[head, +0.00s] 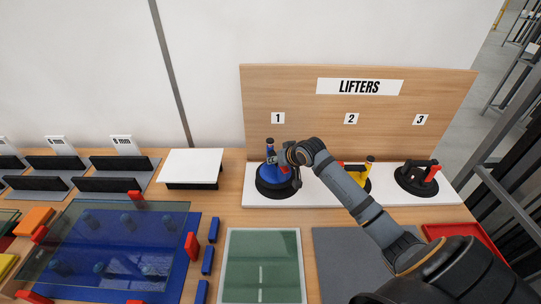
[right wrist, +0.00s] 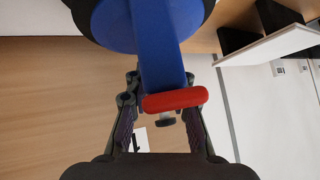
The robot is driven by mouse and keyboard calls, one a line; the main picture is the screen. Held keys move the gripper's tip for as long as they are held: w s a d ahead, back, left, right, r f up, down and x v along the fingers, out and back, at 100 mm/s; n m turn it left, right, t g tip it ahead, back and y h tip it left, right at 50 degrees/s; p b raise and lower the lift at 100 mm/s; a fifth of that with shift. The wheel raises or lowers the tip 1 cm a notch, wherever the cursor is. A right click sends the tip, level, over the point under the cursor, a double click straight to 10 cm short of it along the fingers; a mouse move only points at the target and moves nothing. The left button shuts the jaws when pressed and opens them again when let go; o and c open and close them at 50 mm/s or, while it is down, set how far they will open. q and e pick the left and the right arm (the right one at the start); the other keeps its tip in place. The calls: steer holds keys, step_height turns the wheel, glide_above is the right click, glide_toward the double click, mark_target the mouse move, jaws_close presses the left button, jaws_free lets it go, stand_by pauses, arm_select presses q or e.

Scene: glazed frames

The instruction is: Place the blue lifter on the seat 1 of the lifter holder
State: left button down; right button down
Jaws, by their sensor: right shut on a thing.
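The blue lifter (head: 268,177), with a black suction cup at its bottom, is upright over the holder's white base under label 1 (head: 278,118). I cannot tell whether its cup touches the seat. My right gripper (head: 284,160) is shut on the lifter's handle from the right. In the right wrist view the blue handle (right wrist: 158,50) runs between the fingers, with a red lever (right wrist: 175,99) across it. The lifter holder (head: 460,92) has a wooden back board and seats 1, 2 and 3. My left gripper is not in view.
A yellow lifter (head: 369,168), partly hidden by my right arm, stands at seat 2. A black lifter with a red lever (head: 432,175) stands at seat 3. A glass pane (head: 110,240) lies at the left. A green mat (head: 262,265) and a white-topped stand (head: 193,164) are near.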

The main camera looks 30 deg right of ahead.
mark_target(275, 168)
steer(key=shift+d+f+p, duration=0.2)
steer(key=shift+f+p, duration=0.2)
steer(key=shift+f, duration=0.3)
steer(key=shift+d+f+p, duration=0.2)
steer(key=shift+f+p, duration=0.2)
steer(key=shift+f, duration=0.75)
steer(key=c, duration=1.2)
jaws_free()
steer(key=shift+s+f, duration=0.15)
steer(key=shift+o, duration=0.3)
